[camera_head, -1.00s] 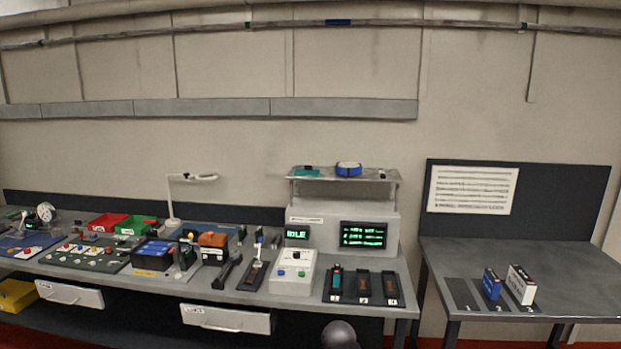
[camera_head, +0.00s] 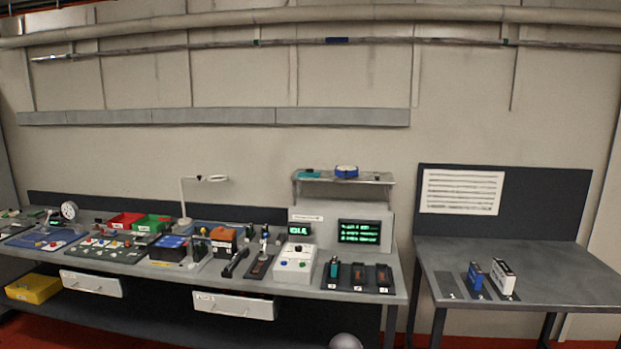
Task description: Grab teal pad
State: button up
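A small teal pad (camera_head: 309,174) lies at the left end of the raised shelf above the grey test unit. A dark object sits on or against it; the view is too small to tell which. My gripper is not in view. Only a rounded grey shape, probably a part of my arm, shows at the bottom edge.
A blue round object (camera_head: 346,171) sits beside the pad on the shelf (camera_head: 345,181). Below stand the test unit (camera_head: 374,215), a button box (camera_head: 294,264) and several battery slots. The left bench is crowded. A side table (camera_head: 560,275) holds two batteries.

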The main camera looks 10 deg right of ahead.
aim_at(309, 173)
jog(key=u, duration=0.4)
jog(key=i, duration=0.7)
jog(key=u, duration=0.5)
jog(key=i, duration=1.65)
jog(key=z, duration=0.6)
jog(key=i, duration=0.55)
jog(key=z, duration=0.35)
